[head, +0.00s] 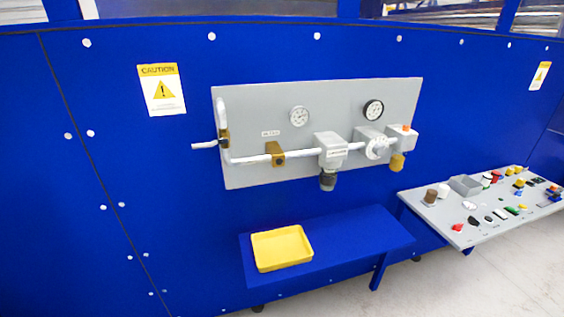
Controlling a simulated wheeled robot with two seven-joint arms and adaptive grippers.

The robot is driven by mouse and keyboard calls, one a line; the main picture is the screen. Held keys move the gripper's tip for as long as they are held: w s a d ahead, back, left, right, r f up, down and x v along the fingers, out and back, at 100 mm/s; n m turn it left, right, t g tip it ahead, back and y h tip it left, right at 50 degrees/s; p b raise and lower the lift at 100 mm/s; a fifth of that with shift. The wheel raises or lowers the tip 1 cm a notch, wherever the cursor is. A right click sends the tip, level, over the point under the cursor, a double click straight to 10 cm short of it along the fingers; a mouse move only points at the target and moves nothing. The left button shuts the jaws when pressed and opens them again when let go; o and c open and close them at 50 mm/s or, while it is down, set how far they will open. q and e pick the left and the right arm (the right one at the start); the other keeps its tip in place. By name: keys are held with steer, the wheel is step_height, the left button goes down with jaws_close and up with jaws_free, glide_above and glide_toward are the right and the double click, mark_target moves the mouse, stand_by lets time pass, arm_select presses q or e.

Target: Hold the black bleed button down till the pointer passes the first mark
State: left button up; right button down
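A grey panel (255,110) on the blue wall carries a pale pipe with fittings. Two round gauges sit on it: a light-rimmed gauge (299,116) and a black-rimmed gauge (374,110). Their pointers and marks are too small to read. A dark knob (328,181) hangs below the grey block in the middle of the pipe. Several small black parts show on the grey control desk (431,211) at the right. I cannot tell which black part is the bleed button. Neither of my grippers is in view.
A yellow tray (282,248) lies on a blue bench (350,238) below the panel. The desk holds coloured buttons, a brown cylinder (430,196) and a grey box (466,185). Caution signs (161,90) hang on the wall. Open floor (480,285) shows at lower right.

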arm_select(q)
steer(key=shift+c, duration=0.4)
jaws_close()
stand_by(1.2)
